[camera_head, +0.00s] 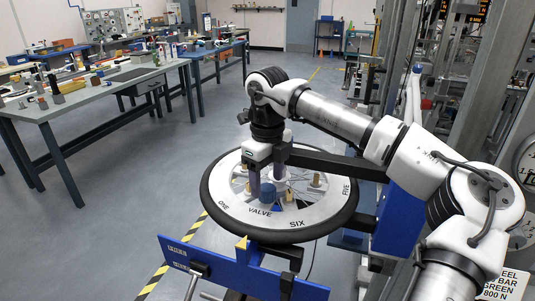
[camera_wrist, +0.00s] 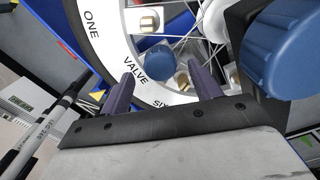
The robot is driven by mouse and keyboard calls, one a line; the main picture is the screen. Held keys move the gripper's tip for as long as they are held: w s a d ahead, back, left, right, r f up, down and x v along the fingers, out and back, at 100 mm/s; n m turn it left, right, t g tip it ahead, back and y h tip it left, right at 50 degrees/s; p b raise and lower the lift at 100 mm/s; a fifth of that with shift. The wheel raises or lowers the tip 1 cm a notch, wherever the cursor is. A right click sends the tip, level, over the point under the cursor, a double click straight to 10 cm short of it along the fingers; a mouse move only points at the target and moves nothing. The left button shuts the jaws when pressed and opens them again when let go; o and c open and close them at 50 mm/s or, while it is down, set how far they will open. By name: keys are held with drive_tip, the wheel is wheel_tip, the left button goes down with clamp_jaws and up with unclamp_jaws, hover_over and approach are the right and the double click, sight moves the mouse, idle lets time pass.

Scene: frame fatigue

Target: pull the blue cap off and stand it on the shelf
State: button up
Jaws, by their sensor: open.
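The blue cap (camera_wrist: 159,66) shows in the wrist view as a small round blue piece by the VALVE lettering on the wheel's white ring. My gripper (camera_wrist: 160,72) is open, with its two dark purple fingers on either side of the cap in this view. I see no contact, and the height gap is unclear. In the head view my gripper (camera_head: 262,188) points down over the near-left part of the wheel (camera_head: 285,222) and partly hides that area. I cannot pick out the shelf with certainty.
A large blue knob-like cylinder (camera_wrist: 282,50) stands close to the right finger. A blue panel (camera_head: 235,270) with a yellow wedge (camera_head: 242,243) is in front of the wheel. Workbenches (camera_head: 95,95) stand at the left. The floor between is clear.

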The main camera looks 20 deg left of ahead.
sight(267, 188)
drive_tip(key=shift+f, duration=1.25)
drive_tip(key=shift+c, duration=0.4)
drive_tip(key=c, duration=1.1)
drive_tip(key=shift+r+p, duration=1.35)
drive_tip(key=shift+r, duration=0.65)
drive_tip(key=shift+r+p, duration=1.4)
drive_tip(key=shift+r, duration=0.6)
